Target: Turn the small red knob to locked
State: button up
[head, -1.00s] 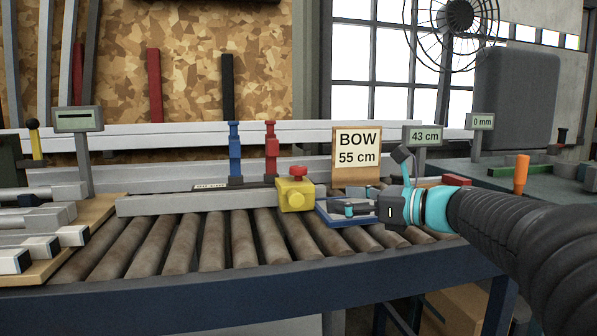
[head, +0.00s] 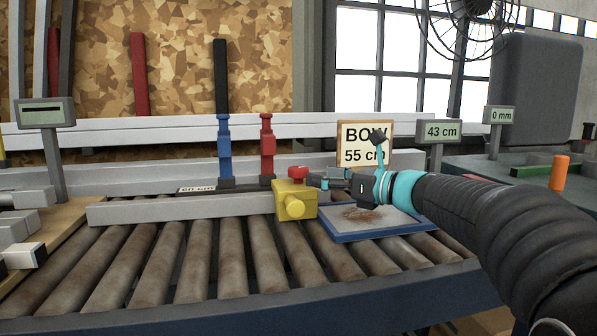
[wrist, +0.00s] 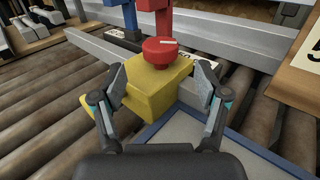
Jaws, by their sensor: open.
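The small red knob (head: 298,172) sits on top of a yellow block (head: 294,202) on the roller bench. In the wrist view the red knob (wrist: 162,52) has a pale line across its top, and the yellow block (wrist: 155,92) lies beneath it. My gripper (head: 318,180) is just right of the knob in the head view. In the wrist view my gripper (wrist: 160,84) is open, with one finger to each side of the block and the knob just beyond the fingertips. No lock marking is readable.
A blue clamp (head: 225,150) and a red clamp (head: 267,148) stand behind the block. A blue-edged tray (head: 345,237) lies below my gripper. A sign reading BOW 55 cm (head: 350,157) stands behind my wrist. Bare rollers (head: 190,262) lie in front.

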aim_at(298, 167)
jog(key=x, duration=0.7)
jog(key=shift+w+a, duration=0.15)
jog(key=c, duration=1.2)
jog(key=shift+t, duration=0.3)
jog(key=m+t+h+b, duration=0.3)
jog(key=shift+f, duration=0.15)
jog(key=m+t+h+b, duration=0.2)
jog(key=h, duration=0.1)
jog(key=shift+m+b, duration=0.3)
jog(key=shift+m+t+h, duration=0.3)
jog(key=shift+t+h, duration=0.1)
jog(key=shift+h, duration=0.2)
